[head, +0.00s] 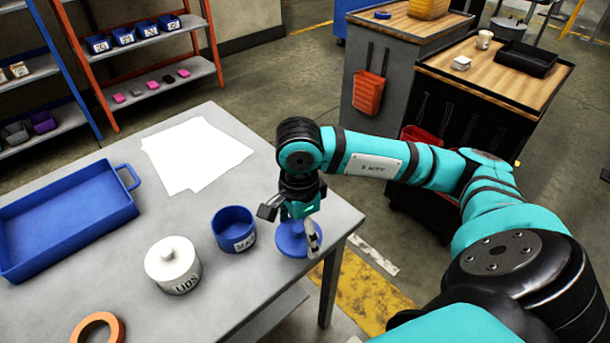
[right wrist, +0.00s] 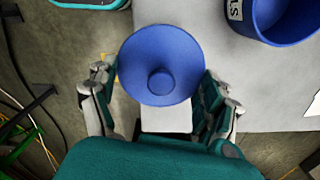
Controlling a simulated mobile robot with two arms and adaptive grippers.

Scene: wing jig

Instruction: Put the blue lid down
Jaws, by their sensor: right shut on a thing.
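The blue lid (head: 289,245) is a round disc with a knob, at the right edge of the grey table (head: 110,290). My right gripper (head: 291,228) points down over it and is shut on it. In the right wrist view the lid (right wrist: 160,55) lies between the two fingers, knob toward the camera. I cannot tell whether its underside touches the table. The open blue pot (head: 234,229) with a white label stands on the table just left of the lid, apart from it. My left gripper is not in view.
A white lidded jar (head: 173,265), a blue tray (head: 70,215), an orange tape ring (head: 98,327) and white paper sheets (head: 195,152) are on the table. The table's edge is close beside the lid. Bare table lies between the paper and the blue pot.

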